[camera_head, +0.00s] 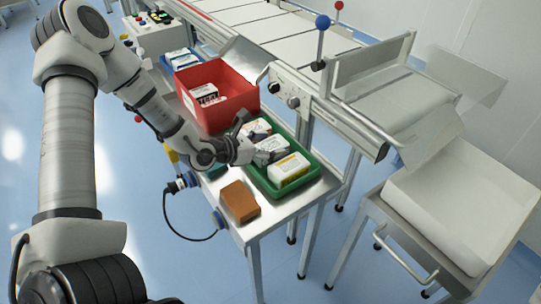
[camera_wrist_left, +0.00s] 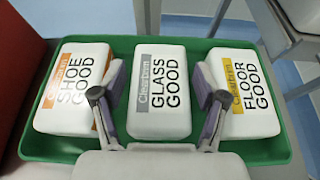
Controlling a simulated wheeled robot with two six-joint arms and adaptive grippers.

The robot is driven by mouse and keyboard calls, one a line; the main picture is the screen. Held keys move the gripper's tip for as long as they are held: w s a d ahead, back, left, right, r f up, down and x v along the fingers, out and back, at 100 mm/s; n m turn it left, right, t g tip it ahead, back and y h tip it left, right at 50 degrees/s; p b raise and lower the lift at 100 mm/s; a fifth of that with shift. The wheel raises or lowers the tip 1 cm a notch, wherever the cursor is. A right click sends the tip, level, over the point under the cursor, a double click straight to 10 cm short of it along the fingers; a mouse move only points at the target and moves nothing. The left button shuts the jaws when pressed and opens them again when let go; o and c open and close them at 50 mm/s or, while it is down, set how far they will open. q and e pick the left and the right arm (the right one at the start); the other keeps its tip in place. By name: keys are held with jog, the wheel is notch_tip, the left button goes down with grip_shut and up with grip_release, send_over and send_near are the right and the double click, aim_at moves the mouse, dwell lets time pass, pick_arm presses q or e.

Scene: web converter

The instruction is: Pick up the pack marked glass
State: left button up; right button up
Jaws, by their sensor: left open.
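The pack marked glass (camera_wrist_left: 163,92) is white with a grey label and lies in the middle of the green tray (camera_wrist_left: 258,150). In the head view it (camera_head: 273,146) is partly hidden by my left gripper (camera_head: 260,152). My left gripper (camera_wrist_left: 158,88) is open, with one finger on each side of the glass pack. I cannot tell whether the fingers touch it. The pack marked shoe (camera_wrist_left: 72,88) with an orange label lies to its left, and the pack marked floor (camera_wrist_left: 240,92) with a yellow label to its right. My right gripper is not in view.
A red bin (camera_head: 220,110) with packs inside stands beside the green tray. A brown block (camera_head: 239,202) lies near the table's front edge. The conveyor machine (camera_head: 325,110) runs behind the tray. A white bin (camera_head: 455,215) stands at the right.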

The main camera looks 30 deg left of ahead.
pick_arm(q)
jog(key=shift+w+d+f, duration=0.2)
jog(key=shift+w+d, duration=0.05)
jog(key=shift+w, duration=0.25)
jog(key=shift+s, duration=0.1)
jog(key=shift+c, duration=0.7)
jog(key=c, duration=0.9)
jog(key=shift+r, duration=0.1)
